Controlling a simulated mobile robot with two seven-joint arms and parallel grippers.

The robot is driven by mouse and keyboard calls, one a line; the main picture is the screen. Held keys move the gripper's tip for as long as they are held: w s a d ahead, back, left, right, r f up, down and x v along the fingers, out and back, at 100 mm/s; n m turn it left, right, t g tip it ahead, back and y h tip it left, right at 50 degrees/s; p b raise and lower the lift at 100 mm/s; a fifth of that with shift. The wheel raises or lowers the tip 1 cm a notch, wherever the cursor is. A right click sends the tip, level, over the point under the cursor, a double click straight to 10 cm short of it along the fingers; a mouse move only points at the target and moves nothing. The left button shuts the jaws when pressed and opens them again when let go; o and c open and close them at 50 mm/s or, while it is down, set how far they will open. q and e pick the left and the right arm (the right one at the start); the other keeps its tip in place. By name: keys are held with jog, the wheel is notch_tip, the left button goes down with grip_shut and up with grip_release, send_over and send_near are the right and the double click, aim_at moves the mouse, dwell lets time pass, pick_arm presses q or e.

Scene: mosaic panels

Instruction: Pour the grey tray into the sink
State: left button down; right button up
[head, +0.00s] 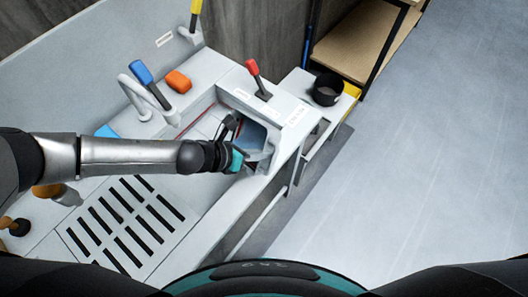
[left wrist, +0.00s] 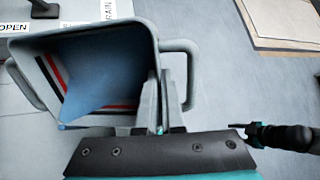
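The grey tray (head: 268,153) is beside the sink basin (head: 202,125), at its right end in the head view. The tray (left wrist: 152,45) fills the upper left of the left wrist view, tilted, with a blue mass inside that reaches its lower left corner. Red and black lines show on its inner walls. In the head view the left gripper (head: 236,150) partly hides the tray. What seems to be my right gripper (left wrist: 262,133) shows small at the right of the left wrist view; its fingers are unclear.
A faucet (head: 135,95) with a blue handle and an orange block (head: 178,81) stand behind the basin. A red-handled lever (head: 258,80) is behind the tray. A slotted grate (head: 125,222) lies at front left. A black pot (head: 327,90) stands on a side shelf. Floor at right is clear.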

pick_arm(q)
jog(key=shift+s+a+r+h, duration=0.2)
jog(key=shift+a+r+h, duration=0.2)
jog(key=shift+a, duration=0.25)
jog(key=shift+s+a+r+t+h+b, duration=0.1)
jog(key=shift+a+t+h+b, duration=0.2)
jog(key=shift+b, duration=0.35)
jog(key=shift+r+b, duration=0.15)
jog(key=shift+b, duration=0.2)
jog(key=shift+s+a+b, duration=0.1)
jog(key=shift+a+b, duration=0.1)
jog(key=shift+b, duration=0.15)
jog(key=shift+s+a+r+h+b, duration=0.1)
jog(key=shift+a+r+h+b, duration=0.15)
jog(key=shift+h+b, duration=0.35)
jog(key=shift+s+a+r+t+b, duration=0.15)
jog(key=shift+a+t+b, duration=0.2)
jog(key=shift+b, duration=0.45)
jog(key=shift+a+h+b, duration=0.15)
jog(key=shift+h+b, duration=0.15)
jog(key=shift+b, duration=0.05)
jog(key=shift+s+a+r+b, duration=0.1)
jog(key=shift+s+a+b, duration=0.1)
jog(key=shift+b, duration=0.15)
jog(key=shift+s+a+r+t+h+b, duration=0.1)
jog(key=shift+a+t+h+b, duration=0.15)
jog(key=shift+a+h+b, duration=0.35)
